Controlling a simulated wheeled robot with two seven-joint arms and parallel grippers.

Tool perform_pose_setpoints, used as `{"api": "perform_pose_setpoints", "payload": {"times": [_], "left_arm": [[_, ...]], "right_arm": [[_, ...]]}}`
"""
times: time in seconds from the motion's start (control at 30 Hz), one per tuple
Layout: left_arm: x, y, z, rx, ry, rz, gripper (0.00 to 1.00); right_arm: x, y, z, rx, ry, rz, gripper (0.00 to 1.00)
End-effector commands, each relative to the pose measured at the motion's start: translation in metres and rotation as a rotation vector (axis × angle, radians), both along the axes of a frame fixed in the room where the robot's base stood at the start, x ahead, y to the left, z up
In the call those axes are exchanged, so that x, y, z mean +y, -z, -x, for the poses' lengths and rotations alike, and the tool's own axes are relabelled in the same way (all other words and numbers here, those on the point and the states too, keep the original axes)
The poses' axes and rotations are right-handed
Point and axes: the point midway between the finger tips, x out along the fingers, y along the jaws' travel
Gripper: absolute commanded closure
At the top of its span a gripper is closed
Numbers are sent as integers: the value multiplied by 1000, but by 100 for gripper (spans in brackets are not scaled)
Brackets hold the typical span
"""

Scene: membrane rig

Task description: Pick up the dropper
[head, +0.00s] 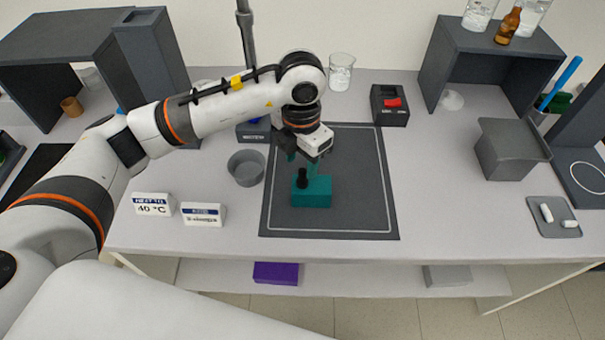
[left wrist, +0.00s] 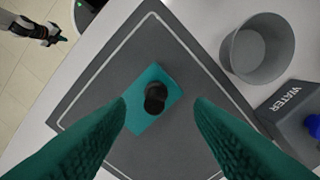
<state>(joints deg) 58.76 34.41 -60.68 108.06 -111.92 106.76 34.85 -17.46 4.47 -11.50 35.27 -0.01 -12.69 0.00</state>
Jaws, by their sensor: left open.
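The dropper (head: 303,177) shows as a black cap standing upright in a teal block (head: 318,193) on the dark mat. The left wrist view shows the dropper (left wrist: 155,97) from above, with the block (left wrist: 140,122) around it. Its lower part is hidden in the block. My left gripper (head: 303,163) is open and points down just above the dropper. Its teal fingers stand on both sides of the cap in the left wrist view, apart from it. What looks like my right gripper (left wrist: 60,38) is small at that view's top left; its jaws are unclear.
A grey round cup (head: 246,168) stands left of the mat (head: 345,165), near a grey WATER holder (head: 252,133). Two label signs (head: 203,215) sit at the front left. A box with a red switch (head: 390,104) stands behind the mat. The mat's right side is clear.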

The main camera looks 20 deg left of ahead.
Motion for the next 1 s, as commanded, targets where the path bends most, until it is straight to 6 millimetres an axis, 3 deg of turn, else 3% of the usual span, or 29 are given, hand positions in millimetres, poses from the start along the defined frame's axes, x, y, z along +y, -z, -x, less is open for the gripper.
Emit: {"api": "perform_pose_setpoints", "payload": {"times": [0.1, 0.23, 0.53, 0.83, 1.0], "left_arm": [[-3, 15, 5, 6, 2, 0, 52], [-3, 33, 3, 4, 0, 0, 52], [-3, 40, 3, 0, 1, 1, 52], [-3, 39, 3, 1, 1, 2, 99], [-3, 39, 3, 1, 1, 2, 99]], "right_arm": [[1, -17, -11, -17, 0, -2, 100], [1, -19, -13, -21, 0, -2, 100], [0, -18, -8, -14, 0, -1, 100], [-2, -18, -6, -10, 0, 2, 100], [-2, -18, -6, -10, 0, 2, 100]]}}
